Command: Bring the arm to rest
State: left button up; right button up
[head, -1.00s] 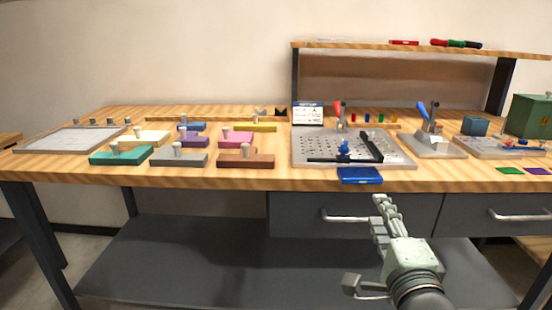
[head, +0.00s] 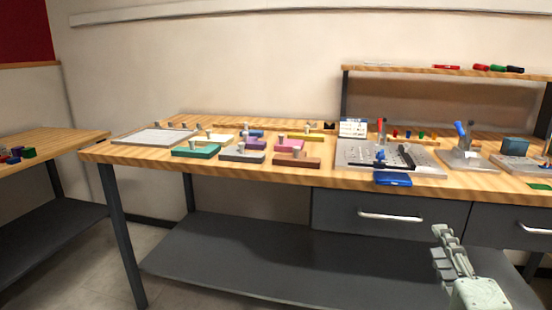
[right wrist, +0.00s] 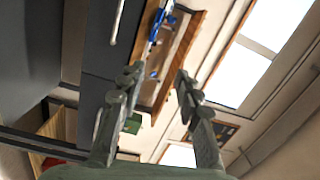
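My right gripper (head: 443,254) hangs at the lower right of the head view, in front of the bench drawers and below the tabletop. In the right wrist view its two fingers (right wrist: 157,80) stand apart with nothing between them. It touches nothing that I can see. My left gripper is in neither view.
A wooden workbench (head: 130,154) holds several coloured blocks with knobs, a perforated plate (head: 350,160) and a blue block (head: 393,179) at its front edge. Grey drawers (head: 340,208) lie behind my gripper. A second table (head: 50,145) stands at the left. Floor shows between the tables.

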jog(key=d+f+n+g, duration=0.35)
jog(key=f+n, duration=0.35)
jog(key=f, duration=0.4)
jog(key=d+f+n+g, duration=0.3)
jog(key=d+f+n, duration=0.3)
jog(key=f, duration=0.5)
jog(key=s+d+f+n+g+h, duration=0.1)
jog(key=s+d+f+n+g, duration=0.35)
jog(key=s+f, duration=0.45)
jog(key=s+d+f+n+g+h, duration=0.1)
jog(key=s+d+f+n+g, duration=0.4)
jog(key=f, duration=0.7)
jog(key=s+a+f+m+y, duration=0.1)
jog(key=s+a+f+y, duration=0.1)
jog(key=a, duration=0.8)
jog(key=s+a+f+m+y, duration=0.1)
jog(key=s+a+f+y, duration=0.1)
jog(key=a, duration=0.8)
jog(key=shift+f+t, duration=0.4)
jog(key=shift+f, duration=0.2)
jog(key=shift+m, duration=0.25)
